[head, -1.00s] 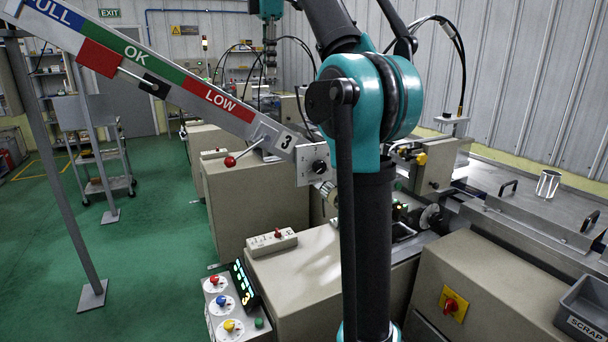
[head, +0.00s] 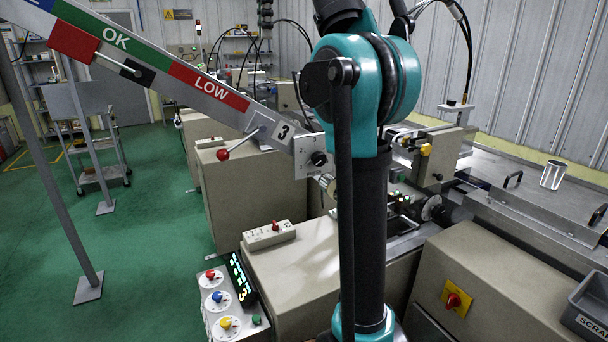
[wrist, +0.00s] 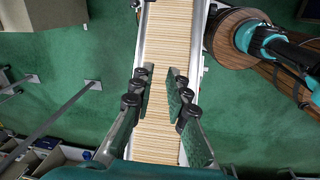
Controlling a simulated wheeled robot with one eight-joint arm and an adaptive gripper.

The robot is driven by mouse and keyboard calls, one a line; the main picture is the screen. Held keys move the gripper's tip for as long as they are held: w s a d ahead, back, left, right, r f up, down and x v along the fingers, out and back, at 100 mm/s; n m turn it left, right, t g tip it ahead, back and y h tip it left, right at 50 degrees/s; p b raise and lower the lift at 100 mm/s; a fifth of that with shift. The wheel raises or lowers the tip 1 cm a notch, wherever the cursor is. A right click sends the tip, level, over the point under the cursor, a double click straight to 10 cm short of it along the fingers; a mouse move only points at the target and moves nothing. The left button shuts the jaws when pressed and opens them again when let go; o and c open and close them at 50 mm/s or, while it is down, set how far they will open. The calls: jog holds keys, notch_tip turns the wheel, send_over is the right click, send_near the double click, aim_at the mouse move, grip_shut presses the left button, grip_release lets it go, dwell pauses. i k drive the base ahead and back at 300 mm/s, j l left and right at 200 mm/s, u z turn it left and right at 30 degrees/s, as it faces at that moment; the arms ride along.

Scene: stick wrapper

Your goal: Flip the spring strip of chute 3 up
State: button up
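Chute 3 (head: 205,84) slopes down from the upper left in the head view, with coloured bands marked OK and LOW and a plate reading 3. A red-knobbed lever (head: 237,144) sticks out at its lower end. A black tab on a rod (head: 138,74) and a red plate (head: 73,43) sit higher up. I cannot tell which part is the spring strip. In the wrist view, a chute full of pale sticks (wrist: 166,40) runs beneath my gripper (wrist: 160,88). My gripper is open, its two pads apart with the stick row showing between them. It is outside the head view.
A control box with coloured knobs (head: 222,300) stands low at the front. Beige machine housings (head: 310,270) fill the middle. A grey scrap bin (head: 590,305) is at the right edge. A slanted support post (head: 55,175) stands at left, with open green floor (head: 150,240) beside it.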

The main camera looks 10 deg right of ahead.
aim_at(296, 85)
jog(key=k, duration=0.95)
